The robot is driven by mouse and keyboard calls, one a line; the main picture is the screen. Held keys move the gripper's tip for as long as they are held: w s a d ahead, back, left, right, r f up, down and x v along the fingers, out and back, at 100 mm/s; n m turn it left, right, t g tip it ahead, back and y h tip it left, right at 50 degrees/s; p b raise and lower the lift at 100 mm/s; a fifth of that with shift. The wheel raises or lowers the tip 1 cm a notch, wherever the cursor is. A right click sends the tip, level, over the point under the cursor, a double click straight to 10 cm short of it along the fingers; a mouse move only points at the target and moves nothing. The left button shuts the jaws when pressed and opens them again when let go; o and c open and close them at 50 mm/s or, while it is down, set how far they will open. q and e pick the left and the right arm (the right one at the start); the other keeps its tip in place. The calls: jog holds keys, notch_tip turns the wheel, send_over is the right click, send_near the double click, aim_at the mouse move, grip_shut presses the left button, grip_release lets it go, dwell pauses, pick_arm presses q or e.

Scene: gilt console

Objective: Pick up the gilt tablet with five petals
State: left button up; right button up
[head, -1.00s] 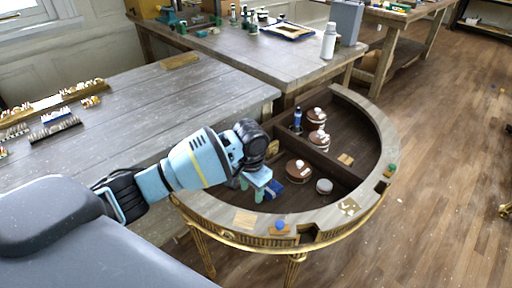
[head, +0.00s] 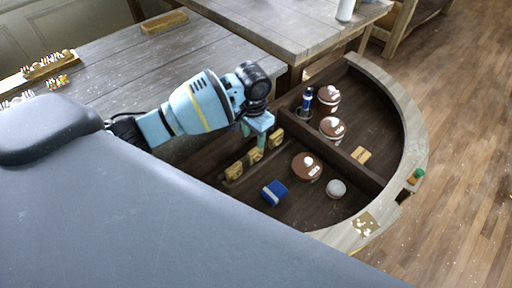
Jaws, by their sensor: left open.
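Three small gilt tablets stand in a row along the back edge of the console's front compartment: a left one (head: 234,171), a middle one (head: 254,156) and a right one (head: 275,138). Their petals are too small to count from here. Nothing shows between the fingers. I cannot tell whether a fingertip touches a tablet. My right gripper is not in view.
The half-round console (head: 410,118) has a raised rim and a divider (head: 338,163). Brown round boxes (head: 307,167), a blue block (head: 274,192), a grey-white round item (head: 336,188) and a blue bottle (head: 307,98) stand inside.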

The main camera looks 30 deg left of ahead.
aim_at(256, 150)
pick_arm(q)
jog(key=shift+s+d+f, duration=0.1)
jog(key=shift+f, duration=1)
jog(key=shift+d+f+b, duration=0.2)
jog(key=shift+f+b, duration=0.05)
jog(key=shift+f, duration=1.15)
jog(key=shift+d+f+b, duration=0.2)
jog(key=shift+f, duration=1.2)
grip_shut()
jog(key=shift+r, duration=0.1)
